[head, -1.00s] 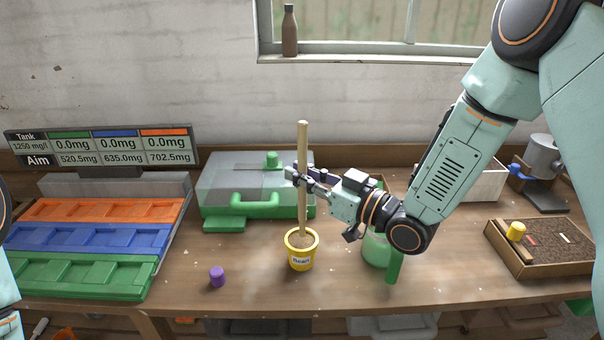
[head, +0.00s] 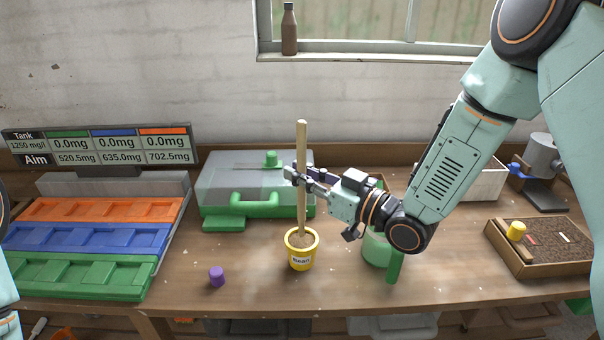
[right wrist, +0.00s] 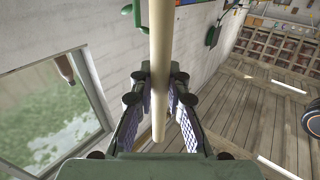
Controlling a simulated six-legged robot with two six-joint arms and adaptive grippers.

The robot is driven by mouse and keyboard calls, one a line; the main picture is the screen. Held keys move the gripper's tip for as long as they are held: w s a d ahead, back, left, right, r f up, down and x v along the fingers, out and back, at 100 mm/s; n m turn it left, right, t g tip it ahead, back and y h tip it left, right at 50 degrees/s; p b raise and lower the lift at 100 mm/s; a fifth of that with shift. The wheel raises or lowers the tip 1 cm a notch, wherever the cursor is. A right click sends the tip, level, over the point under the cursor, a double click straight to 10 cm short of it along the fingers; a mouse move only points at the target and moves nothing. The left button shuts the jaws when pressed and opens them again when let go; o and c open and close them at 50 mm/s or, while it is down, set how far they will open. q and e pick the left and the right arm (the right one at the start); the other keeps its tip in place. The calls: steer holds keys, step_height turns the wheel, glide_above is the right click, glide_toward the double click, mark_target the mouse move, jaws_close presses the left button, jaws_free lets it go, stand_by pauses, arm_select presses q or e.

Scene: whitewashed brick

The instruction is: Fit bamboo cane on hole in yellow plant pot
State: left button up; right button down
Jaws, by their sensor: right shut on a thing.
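The bamboo cane (head: 302,147) stands upright in the head view, with its lower end inside the yellow plant pot (head: 301,259). The pot holds brown soil and stands near the table's front edge. The hole itself cannot be made out around the cane's foot. My right gripper (head: 297,177) is shut on the cane about midway up, reaching in from the right. In the right wrist view the cane (right wrist: 160,50) runs between the two fingers (right wrist: 160,105). My left gripper is out of view; only a bit of my left arm shows at the left edge.
A purple cap (head: 217,276) lies left of the pot. A grey and green case (head: 215,185) stands behind. A green watering vessel (head: 377,250) is right of the pot, under my right arm. Coloured trays (head: 80,277) fill the left, a soil box (head: 560,252) the right.

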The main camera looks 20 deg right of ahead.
steer(key=shift+r, duration=0.1)
stand_by(0.4)
steer(key=shift+f+b, duration=0.45)
steer(key=shift+f, duration=0.1)
steer(key=shift+f, duration=0.2)
steer(key=shift+f+b, duration=0.2)
steer(key=shift+b, duration=0.15)
steer(key=shift+w+f, duration=0.1)
steer(key=shift+f, duration=0.25)
steer(key=shift+f+b, duration=0.4)
steer(key=shift+b, duration=0.2)
